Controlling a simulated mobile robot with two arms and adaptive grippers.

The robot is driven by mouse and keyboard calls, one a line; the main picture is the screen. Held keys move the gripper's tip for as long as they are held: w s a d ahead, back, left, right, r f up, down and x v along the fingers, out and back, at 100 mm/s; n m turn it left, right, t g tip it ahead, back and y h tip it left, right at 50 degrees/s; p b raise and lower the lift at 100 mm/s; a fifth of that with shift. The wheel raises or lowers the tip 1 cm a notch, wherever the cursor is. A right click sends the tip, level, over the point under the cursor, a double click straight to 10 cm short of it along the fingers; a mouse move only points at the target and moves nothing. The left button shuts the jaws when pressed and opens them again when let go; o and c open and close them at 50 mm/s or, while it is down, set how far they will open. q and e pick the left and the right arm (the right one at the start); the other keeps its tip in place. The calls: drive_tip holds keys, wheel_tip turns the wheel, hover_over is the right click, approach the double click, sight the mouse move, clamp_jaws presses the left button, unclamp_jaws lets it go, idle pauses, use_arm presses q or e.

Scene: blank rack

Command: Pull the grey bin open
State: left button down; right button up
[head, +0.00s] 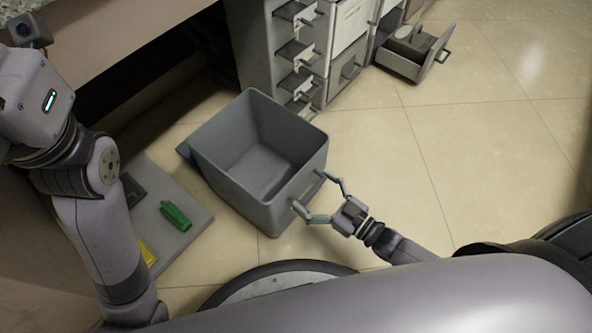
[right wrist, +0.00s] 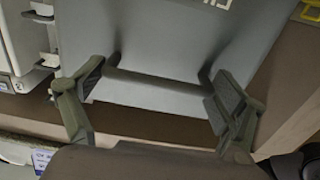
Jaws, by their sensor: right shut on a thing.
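The grey bin (head: 228,178) stands out in front of the counter in the head view, its open top showing an empty inside. Its front wall also fills the upper part of the right wrist view (right wrist: 160,45). A bar handle (right wrist: 158,86) sits on that front wall. My right gripper (head: 311,190) is at the handle, with one finger at each end of the bar. In the right wrist view my right gripper (right wrist: 156,84) is shut on the handle from both sides. My left arm shows at the left of the head view, but its gripper does not show.
A grey cabinet (head: 258,40) with several small open drawers stands behind the bin. Another pulled-out drawer (head: 424,66) is at the upper right. A grey panel (head: 198,228) with a green object (head: 176,216) lies left of the bin. Tiled floor (head: 470,150) to the right is clear.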

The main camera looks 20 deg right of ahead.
drive_tip(key=shift+s+d+r, duration=0.15)
drive_tip(key=shift+s+d, duration=0.2)
drive_tip(key=shift+s, duration=0.35)
drive_tip(key=o, duration=1.4)
drive_tip(key=shift+o, duration=0.2)
drive_tip(key=v, duration=1.2)
drive_tip(key=shift+d, duration=0.15)
